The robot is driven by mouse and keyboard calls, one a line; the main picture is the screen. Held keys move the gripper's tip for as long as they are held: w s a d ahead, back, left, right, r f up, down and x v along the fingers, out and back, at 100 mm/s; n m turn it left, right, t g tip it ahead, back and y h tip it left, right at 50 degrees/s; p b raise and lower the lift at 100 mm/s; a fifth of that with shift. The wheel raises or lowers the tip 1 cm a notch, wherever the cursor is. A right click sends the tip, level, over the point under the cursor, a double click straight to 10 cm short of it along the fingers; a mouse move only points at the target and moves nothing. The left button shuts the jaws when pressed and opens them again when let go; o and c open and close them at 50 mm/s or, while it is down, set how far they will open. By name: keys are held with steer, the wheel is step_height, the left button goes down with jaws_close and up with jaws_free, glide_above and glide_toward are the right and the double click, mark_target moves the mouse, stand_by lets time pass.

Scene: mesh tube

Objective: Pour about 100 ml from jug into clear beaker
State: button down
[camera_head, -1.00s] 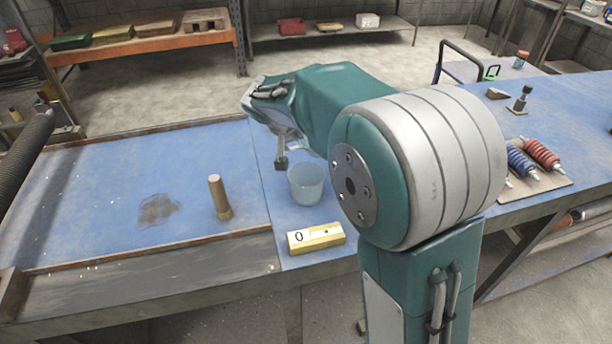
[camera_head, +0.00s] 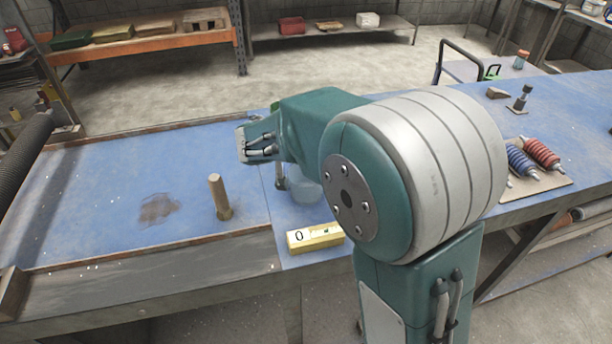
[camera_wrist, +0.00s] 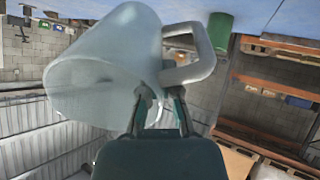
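The jug (camera_wrist: 105,65) is pale, translucent and tapered, and fills the upper left of the wrist view, looking tilted. Its light handle (camera_wrist: 203,50) sticks out to the right. My gripper (camera_wrist: 162,98) has its fingers at the handle and appears shut on it. In the head view a pale translucent vessel (camera_head: 306,192) stands behind the yellow box with a "0" display (camera_head: 315,237). My arm hides part of it, and no handle shows. I cannot tell whether it is the clear beaker or the jug. The liquid level cannot be made out.
A wooden peg (camera_head: 219,195) stands on the blue bench (camera_head: 95,205) beside a dark stain. Red and blue coiled parts (camera_head: 535,158) lie on a board to the right. The bench's left part is mostly clear. A green cylinder (camera_wrist: 220,30) shows in the wrist view.

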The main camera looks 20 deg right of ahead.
steer(key=shift+s+f+t+h, duration=0.1)
steer(key=shift+f+t+h, duration=0.1)
steer(key=shift+t+h, duration=0.15)
stand_by(0.5)
steer(key=shift+w+d, duration=0.25)
steer(key=shift+w, duration=0.05)
steer(key=shift+s+a, duration=0.15)
steer(key=shift+a, duration=0.05)
stand_by(0.5)
steer(key=shift+w+d+f+t+b, duration=0.15)
steer(key=shift+w+d+t+b, duration=0.15)
steer(key=shift+b, duration=0.15)
stand_by(0.9)
steer(key=shift+w+d, duration=0.15)
steer(key=shift+s+a+h, duration=0.2)
steer(key=shift+h, duration=0.05)
stand_by(0.4)
